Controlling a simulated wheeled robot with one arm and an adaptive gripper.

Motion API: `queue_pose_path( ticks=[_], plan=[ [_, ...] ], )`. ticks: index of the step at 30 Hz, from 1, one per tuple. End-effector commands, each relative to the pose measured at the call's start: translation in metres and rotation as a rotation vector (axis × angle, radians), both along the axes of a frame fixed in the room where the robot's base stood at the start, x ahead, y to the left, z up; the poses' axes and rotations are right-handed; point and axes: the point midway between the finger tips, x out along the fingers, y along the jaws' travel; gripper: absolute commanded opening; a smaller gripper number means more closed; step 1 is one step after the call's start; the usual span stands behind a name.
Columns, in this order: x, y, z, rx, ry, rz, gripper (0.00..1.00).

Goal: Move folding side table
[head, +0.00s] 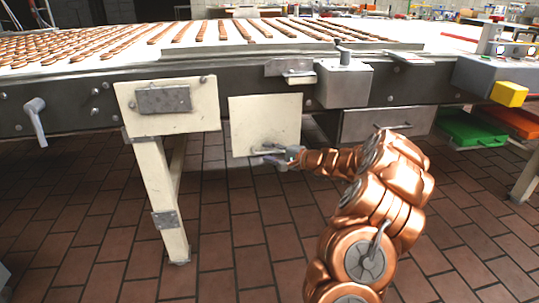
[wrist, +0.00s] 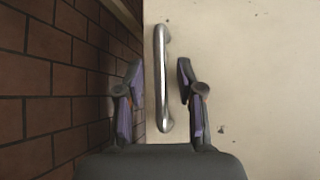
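The folding side table is a cream panel (head: 262,112) hanging upright below the conveyor's edge in the head view. Its pale face (wrist: 250,75) fills the right side of the wrist view. A shiny metal bar handle (wrist: 162,85) is fixed near the panel's edge. My gripper (head: 272,155) is at the handle, low on the panel. In the wrist view my gripper (wrist: 160,72) is open, with one finger on each side of the handle and a gap to both. Whether the fingertips touch the panel cannot be told.
The conveyor (head: 130,62) with rows of brown biscuits runs above the panel. A cream leg (head: 160,190) stands to the left. A grey box (head: 343,82) sits on the right edge, and green (head: 470,127) and orange (head: 515,120) trays lie beyond. The brick floor in front is clear.

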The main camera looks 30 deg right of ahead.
Motion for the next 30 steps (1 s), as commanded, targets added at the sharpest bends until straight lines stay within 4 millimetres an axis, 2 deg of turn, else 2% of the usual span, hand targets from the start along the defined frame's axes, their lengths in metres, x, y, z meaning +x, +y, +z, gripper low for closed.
queue_pose_path(
  ticks=[8, 19, 30],
  plan=[
    [0.0013, 0.0003, 0.0006, 0.000, -0.001, 0.000, 0.37],
    [0.0011, 0.0004, 0.0007, -0.001, -0.001, 0.000, 0.00],
    [0.0011, 0.0004, 0.0006, -0.001, -0.001, 0.000, 0.00]
  ],
)
